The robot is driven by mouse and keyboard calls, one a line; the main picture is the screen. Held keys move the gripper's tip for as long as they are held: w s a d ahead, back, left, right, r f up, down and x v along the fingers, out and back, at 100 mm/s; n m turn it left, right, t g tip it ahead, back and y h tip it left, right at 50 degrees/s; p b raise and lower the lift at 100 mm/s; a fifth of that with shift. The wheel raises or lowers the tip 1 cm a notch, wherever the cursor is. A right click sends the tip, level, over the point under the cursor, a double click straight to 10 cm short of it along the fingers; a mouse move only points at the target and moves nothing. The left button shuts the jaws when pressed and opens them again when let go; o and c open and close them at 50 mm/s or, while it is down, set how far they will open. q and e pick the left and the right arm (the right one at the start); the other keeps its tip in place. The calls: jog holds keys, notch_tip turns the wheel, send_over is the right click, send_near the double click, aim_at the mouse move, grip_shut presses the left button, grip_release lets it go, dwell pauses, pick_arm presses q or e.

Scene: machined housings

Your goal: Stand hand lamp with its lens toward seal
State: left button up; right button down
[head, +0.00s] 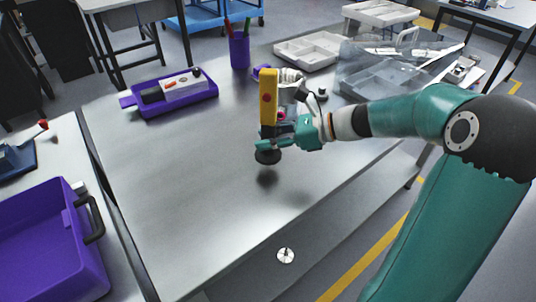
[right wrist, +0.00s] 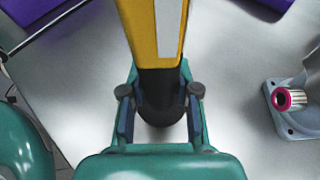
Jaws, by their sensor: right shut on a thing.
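The hand lamp (head: 268,98) is yellow with a dark round base and a small red spot facing the head camera. It is upright, and its shadow lies below the base, apart from it. My right gripper (head: 270,145) is shut on its dark lower part. In the right wrist view the lamp (right wrist: 150,30) shows a pale panel, and the gripper's fingers (right wrist: 160,105) sit on both sides of its dark neck. A magenta ring (right wrist: 290,98) shows on a grey housing (right wrist: 295,122); I cannot tell if this is the seal. My left gripper is not in view.
A purple tray (head: 205,97), a purple pen cup (head: 240,52), a pale divided tray (head: 308,50) and a clear bin (head: 380,82) stand on the metal table (head: 180,190). The table's front left is clear. A purple crate (head: 45,235) is at the left.

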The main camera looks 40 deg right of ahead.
aim_at(275, 151)
notch_tip(275, 151, down, 4)
jog(key=shift+f+b, duration=0.15)
jog(key=shift+b, duration=0.25)
jog(key=c, duration=0.8)
grip_release()
jog(key=shift+c, duration=0.2)
jog(key=v, duration=1.2)
jog(key=shift+p, duration=0.35)
